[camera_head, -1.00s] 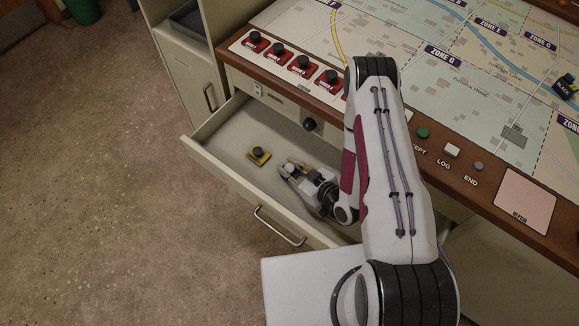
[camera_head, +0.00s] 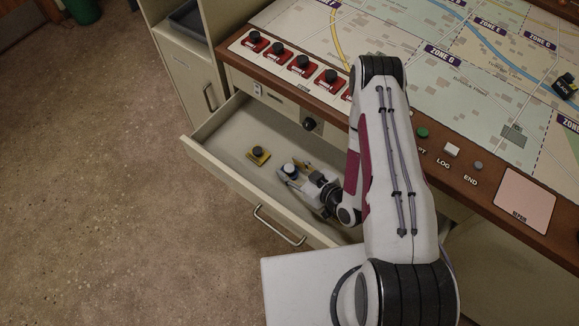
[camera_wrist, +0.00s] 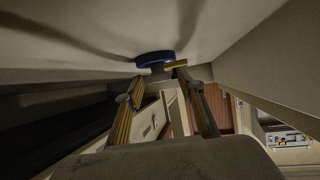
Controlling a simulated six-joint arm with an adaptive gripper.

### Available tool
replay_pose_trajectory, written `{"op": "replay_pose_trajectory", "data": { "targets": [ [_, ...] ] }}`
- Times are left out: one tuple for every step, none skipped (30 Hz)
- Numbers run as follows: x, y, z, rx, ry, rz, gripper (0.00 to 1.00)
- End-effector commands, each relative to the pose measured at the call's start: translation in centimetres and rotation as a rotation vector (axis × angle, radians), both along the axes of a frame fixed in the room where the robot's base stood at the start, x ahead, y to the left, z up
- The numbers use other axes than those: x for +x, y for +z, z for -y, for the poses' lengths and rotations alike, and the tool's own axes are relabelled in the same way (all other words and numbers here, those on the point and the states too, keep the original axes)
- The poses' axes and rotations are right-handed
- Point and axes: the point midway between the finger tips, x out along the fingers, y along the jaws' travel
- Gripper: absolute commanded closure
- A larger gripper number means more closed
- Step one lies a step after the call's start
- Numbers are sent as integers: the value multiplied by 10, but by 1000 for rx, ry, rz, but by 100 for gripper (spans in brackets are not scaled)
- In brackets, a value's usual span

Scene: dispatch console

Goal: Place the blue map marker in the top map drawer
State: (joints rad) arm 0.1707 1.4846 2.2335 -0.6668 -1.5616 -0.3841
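The blue map marker (camera_wrist: 155,57) stands on the pale floor of the open top map drawer (camera_head: 225,142), its blue disc against the floor and its grey stem toward my gripper in the wrist view. In the head view the marker (camera_head: 290,169) shows small at my gripper's tips. My gripper (camera_head: 294,170) reaches low into the drawer from the right. In the wrist view its two fingers (camera_wrist: 162,78) are spread on either side of the stem, with visible gaps. Exact contact is too small to tell.
The drawer's left part is clear.

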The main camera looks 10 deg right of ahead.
Motion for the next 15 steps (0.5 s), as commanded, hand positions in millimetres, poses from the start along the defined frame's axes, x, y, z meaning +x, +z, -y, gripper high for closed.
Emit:
{"op": "replay_pose_trajectory", "data": {
  "targets": [
    [-3,2,3,0,-3,-1,62],
    [-5,3,5,1,-4,-2,62],
    [-8,5,7,2,-4,-1,62],
    [-11,7,8,2,-4,0,62],
    [-13,8,9,0,-4,0,62],
    [-16,9,12,1,-5,-1,62],
    [-18,11,13,1,-4,-2,62],
    [-20,12,14,0,-4,0,62],
    [-23,13,16,1,-4,-1,62],
    [-25,15,18,0,-5,-1,62],
    [-27,16,19,1,-4,-1,62],
    [-30,18,21,1,-4,1,62],
    [-32,19,22,1,-4,-1,62],
    [-33,20,23,1,-4,-1,62],
    [-36,21,25,0,-4,-1,62]
  ]
}}
